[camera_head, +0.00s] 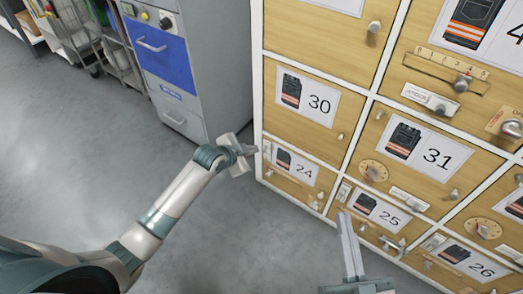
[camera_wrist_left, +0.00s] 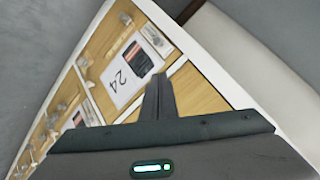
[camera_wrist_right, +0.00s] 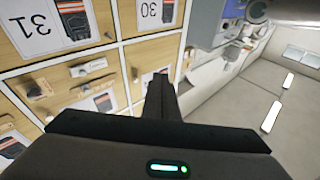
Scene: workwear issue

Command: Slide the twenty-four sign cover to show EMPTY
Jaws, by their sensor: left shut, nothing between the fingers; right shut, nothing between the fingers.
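The drawer front marked 24 (camera_head: 303,170) is at the bottom left of the wooden cabinet; its number card (camera_wrist_left: 122,82) also shows in the left wrist view. A small pale sign plate (camera_head: 267,150) stands upright at the card's left edge; in the left wrist view it seems to be the pale piece (camera_wrist_left: 157,38) at the card's end. Its word is too small to read. My left gripper (camera_head: 254,150) is shut and empty, just left of this sign; contact cannot be told. My right gripper (camera_head: 345,216) is shut and empty in front of drawer 25 (camera_head: 376,209).
Drawer 30 (camera_head: 310,103) is above, drawer 31 (camera_head: 426,153) to the upper right, drawer 26 (camera_head: 468,258) to the lower right. Knobs, dials and sliders stick out from several fronts. A grey and blue cabinet (camera_head: 165,65) stands behind left. The floor (camera_head: 60,160) at left is clear.

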